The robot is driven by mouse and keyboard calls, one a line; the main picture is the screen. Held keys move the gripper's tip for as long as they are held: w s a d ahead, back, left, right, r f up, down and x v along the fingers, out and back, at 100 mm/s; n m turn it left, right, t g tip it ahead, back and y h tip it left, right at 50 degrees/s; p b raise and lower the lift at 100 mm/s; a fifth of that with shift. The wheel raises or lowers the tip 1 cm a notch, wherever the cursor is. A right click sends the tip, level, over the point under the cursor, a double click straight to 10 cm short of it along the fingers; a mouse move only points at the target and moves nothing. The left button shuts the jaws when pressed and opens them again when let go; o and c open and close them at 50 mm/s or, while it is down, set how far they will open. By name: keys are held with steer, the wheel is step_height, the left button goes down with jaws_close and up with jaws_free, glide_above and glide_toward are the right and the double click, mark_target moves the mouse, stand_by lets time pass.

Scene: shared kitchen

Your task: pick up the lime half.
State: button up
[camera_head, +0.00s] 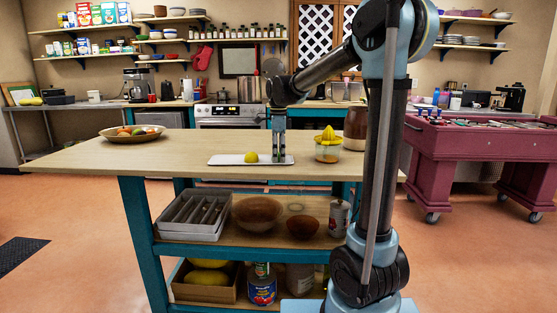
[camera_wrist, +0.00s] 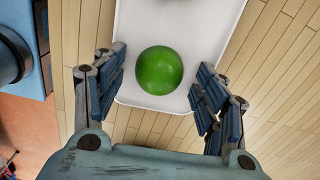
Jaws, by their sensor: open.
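A round green lime piece (camera_wrist: 159,70) lies on a white tray (camera_wrist: 207,20) in the wrist view, peel side towards the camera. No cut face shows, so I cannot tell from here that it is a half. My gripper (camera_wrist: 160,88) is open, with one finger on each side of the lime and a gap to both. In the head view my gripper (camera_head: 279,156) points straight down over the right part of the tray (camera_head: 228,161). The lime cannot be made out there, with the fingers in that spot.
A yellow lemon piece (camera_head: 251,157) sits on the tray, left of my gripper. A yellow-topped citrus juicer (camera_head: 327,148) and a brown jug (camera_head: 355,124) stand to the right. A fruit bowl (camera_head: 132,134) is at the left of the wooden island top (camera_head: 180,150), with bare wood between.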

steer(key=c, duration=1.1)
steer(key=shift+r, duration=0.1)
